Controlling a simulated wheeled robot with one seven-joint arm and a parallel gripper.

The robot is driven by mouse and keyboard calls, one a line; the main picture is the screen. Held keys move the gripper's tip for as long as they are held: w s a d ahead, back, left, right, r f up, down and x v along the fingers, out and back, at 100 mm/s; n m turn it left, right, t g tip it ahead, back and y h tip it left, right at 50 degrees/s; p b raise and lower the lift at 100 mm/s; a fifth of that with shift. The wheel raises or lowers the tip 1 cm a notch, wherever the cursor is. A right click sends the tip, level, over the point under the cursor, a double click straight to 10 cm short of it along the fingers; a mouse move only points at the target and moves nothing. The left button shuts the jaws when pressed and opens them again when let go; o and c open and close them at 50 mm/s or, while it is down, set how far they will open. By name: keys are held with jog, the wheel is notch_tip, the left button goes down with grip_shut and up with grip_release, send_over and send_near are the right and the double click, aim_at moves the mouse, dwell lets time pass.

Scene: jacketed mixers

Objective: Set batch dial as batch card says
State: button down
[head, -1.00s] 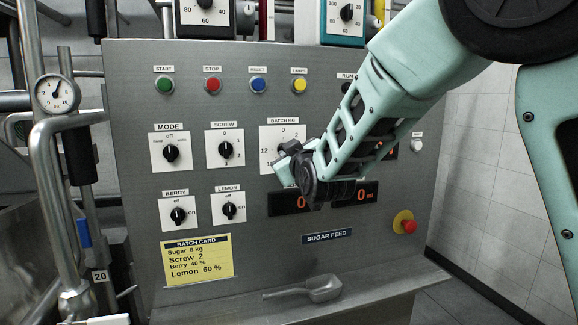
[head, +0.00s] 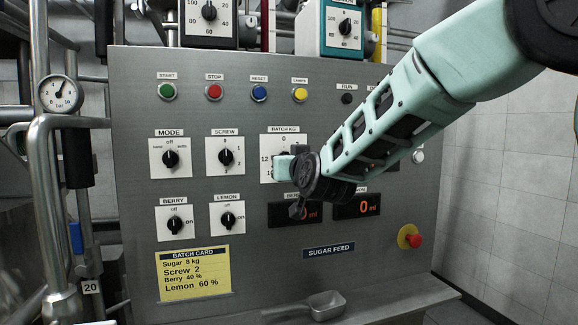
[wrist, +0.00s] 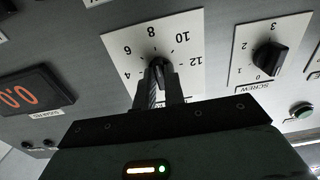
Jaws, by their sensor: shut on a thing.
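The batch dial is a white plate (head: 270,140) labelled BATCH KG on the grey panel. In the wrist view its plate (wrist: 115,42) shows the numbers 6, 8, 10 and 12 around a dark knob (wrist: 157,62). My gripper (wrist: 160,78) is shut on the knob, with a finger on each side. In the head view my gripper (head: 284,166) covers the knob and the plate's lower right. The knob's exact setting is hard to read. The yellow batch card (head: 194,272), low on the panel, reads Sugar 8 kg, Screw 2, Berry 40 %, Lemon 60 %.
The screw dial (head: 225,157) is beside the batch dial; mode (head: 170,158), berry (head: 174,222) and lemon (head: 227,218) dials are also near. Coloured buttons line the top. A red stop button (head: 413,240) juts out at lower right. A scoop (head: 325,305) lies on the ledge.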

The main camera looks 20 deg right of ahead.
jog(key=shift+f, duration=0.15)
jog(key=c, duration=1.5)
grip_release()
jog(key=s+b, duration=0.1)
jog(key=s, duration=1.6)
jog(key=shift+s, duration=0.25)
